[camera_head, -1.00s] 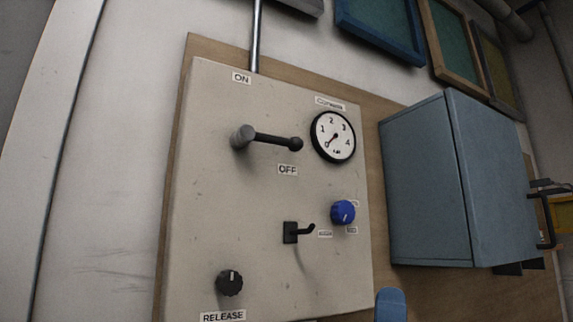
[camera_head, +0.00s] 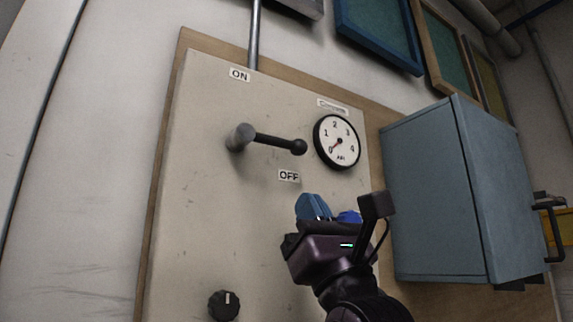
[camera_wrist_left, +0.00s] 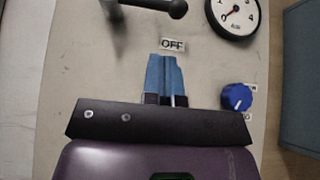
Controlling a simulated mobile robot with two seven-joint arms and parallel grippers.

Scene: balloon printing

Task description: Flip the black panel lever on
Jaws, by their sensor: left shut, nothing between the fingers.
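The black panel lever (camera_head: 272,141) sticks out from a grey pivot on the panel (camera_head: 215,200). Its ball end points right, between the ON label (camera_head: 240,75) above and the OFF label (camera_head: 289,176) below. My left gripper (camera_head: 312,204) is below the lever and the OFF label, apart from the lever. In the left wrist view its blue fingers (camera_wrist_left: 166,76) are together and empty, just under the OFF label, and the lever (camera_wrist_left: 160,6) shows at the top edge, partly cut off. My right gripper is not in view.
A round gauge (camera_head: 337,142) is right of the lever, its needle near 0. A blue knob (camera_wrist_left: 236,97) is right of my fingers. A black knob (camera_head: 224,305) is at lower left. A blue-grey cabinet (camera_head: 430,190) juts out at right.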

